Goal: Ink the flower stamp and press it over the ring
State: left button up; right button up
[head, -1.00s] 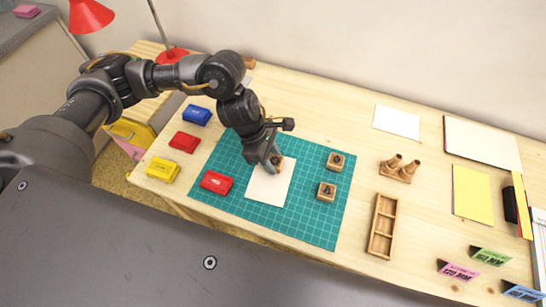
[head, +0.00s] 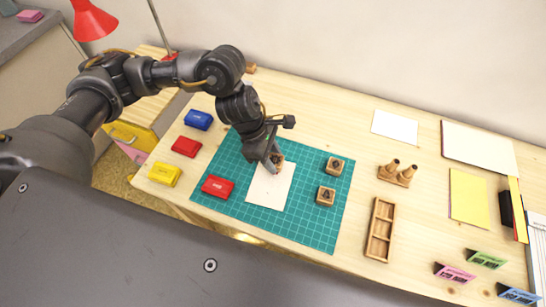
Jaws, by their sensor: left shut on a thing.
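My left gripper (head: 272,164) is shut on a small wooden stamp (head: 279,158) at the top edge of the white card (head: 268,191). The fingers hide part of the stamp, and its design is too small to make out. I cannot tell whether it touches the card. No clear ring shows on the visible part of the card. An opened-flat red inkpad (head: 217,186) lies on the green mat (head: 302,224), left of the card. Two other wooden stamps, an upper one (head: 335,165) and a lower one (head: 326,195), stand right of the card. My right gripper is not in view.
Blue (head: 198,120), red (head: 186,146) and yellow (head: 164,174) inkpads line the table's left side. A wooden tray (head: 379,229) and a peg stand (head: 397,173) are right of the mat. Paper, a yellow pad (head: 469,198) and small signs lie farther right. A red lamp stands behind.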

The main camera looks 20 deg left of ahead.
pick_arm(q)
notch_tip(320, 180, up, 3)
jog(key=shift+f+p, duration=0.15)
jog(key=shift+p, duration=0.5)
jog(key=shift+r, duration=0.45)
